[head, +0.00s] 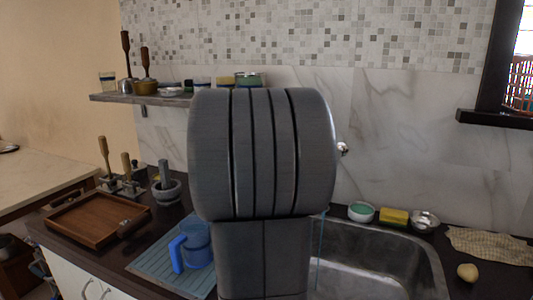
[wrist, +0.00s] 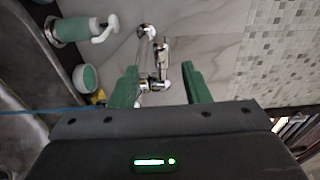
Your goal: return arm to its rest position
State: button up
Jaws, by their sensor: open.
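My gripper (wrist: 160,88) shows in the wrist view with its two green fingers spread apart and nothing between them. Beyond the fingers is the chrome tap (wrist: 150,60) on the marble wall. In the head view my own grey arm link fills the middle and hides part of the counter, shelf and wall. My gripper cannot be seen in the head view.
A metal sink (head: 370,262) lies right of my arm. A wooden tray (head: 90,222), a mortar (head: 168,192) and a blue jug (head: 192,248) stand on the left. A shelf (head: 120,98) holds jars. A green bowl (head: 361,211) and yellow sponge (head: 393,217) sit behind the sink.

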jog(key=w+d+m+g+h+p, duration=0.2)
jog(key=w+d+p, duration=0.3)
jog(key=w, duration=0.4)
jog(key=shift+w+r+h+p, duration=0.15)
jog(key=shift+r+h+p, duration=0.05)
jog(key=shift+h+p, duration=0.2)
jog(key=shift+d, duration=0.1)
